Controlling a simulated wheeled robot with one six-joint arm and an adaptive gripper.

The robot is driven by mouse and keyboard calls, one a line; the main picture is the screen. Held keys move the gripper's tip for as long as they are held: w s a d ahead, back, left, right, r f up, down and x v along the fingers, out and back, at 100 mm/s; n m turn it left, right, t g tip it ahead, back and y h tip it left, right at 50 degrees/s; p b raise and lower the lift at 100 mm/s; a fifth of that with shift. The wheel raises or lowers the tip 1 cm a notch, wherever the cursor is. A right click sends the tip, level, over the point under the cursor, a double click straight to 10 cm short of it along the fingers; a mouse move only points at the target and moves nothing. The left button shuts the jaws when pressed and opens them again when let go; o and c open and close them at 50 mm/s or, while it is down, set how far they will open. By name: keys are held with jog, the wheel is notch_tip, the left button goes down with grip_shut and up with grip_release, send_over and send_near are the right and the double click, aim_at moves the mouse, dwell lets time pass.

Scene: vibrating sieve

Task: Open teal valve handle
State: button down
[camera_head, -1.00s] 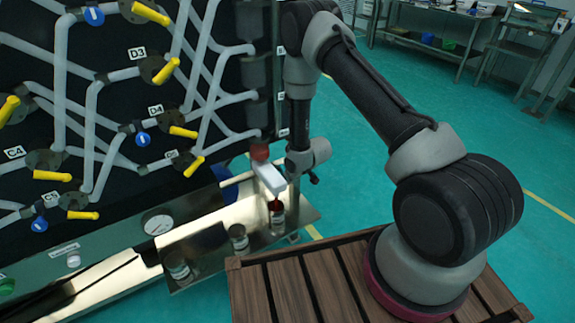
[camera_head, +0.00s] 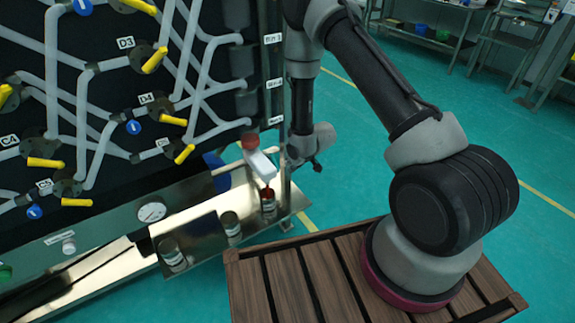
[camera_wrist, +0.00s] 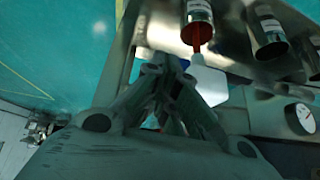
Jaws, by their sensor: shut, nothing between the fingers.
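I cannot pick out a teal valve handle with certainty in either view. A white spout (camera_head: 261,164) with a red cap (camera_head: 250,142) stands at the panel's right end. In the wrist view the white spout (camera_wrist: 208,82) is just right of my gripper (camera_wrist: 166,64). My gripper is shut and empty, and its fingertips come together close to the spout; whether they touch it I cannot tell. A red strand shows between the spout and a metal jar (camera_wrist: 197,14).
The black pipe panel on the left carries several yellow handles (camera_head: 154,60) and blue knobs (camera_head: 134,127). Several jars (camera_head: 231,226) stand on a shiny metal shelf (camera_head: 197,236) below it. A round gauge (camera_head: 152,212) is beside them. Open teal floor (camera_head: 365,150) lies behind my arm.

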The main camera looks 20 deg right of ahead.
jog(key=s+d+r, duration=0.2)
jog(key=s, duration=0.3)
jog(key=shift+s+r, duration=0.2)
jog(key=shift+r, duration=0.05)
jog(key=shift+d, duration=0.1)
jog(key=s+d+r+g+h, duration=0.1)
jog(key=s+d+g+h, duration=0.35)
jog(key=s, duration=0.75)
jog(key=s+d+r+m+t, duration=0.1)
jog(key=s+r, duration=0.4)
jog(key=r, duration=0.9)
jog(key=s+d+r+m+t+y, duration=0.1)
jog(key=s+d+r, duration=0.3)
jog(key=r, duration=1.1)
jog(key=s+d+r+m+t, duration=0.1)
jog(key=s+r, duration=0.6)
jog(key=r, duration=0.8)
jog(key=shift+s+d+m+y, duration=0.3)
jog(key=shift+d+m+y, duration=0.1)
jog(key=shift+d, duration=0.35)
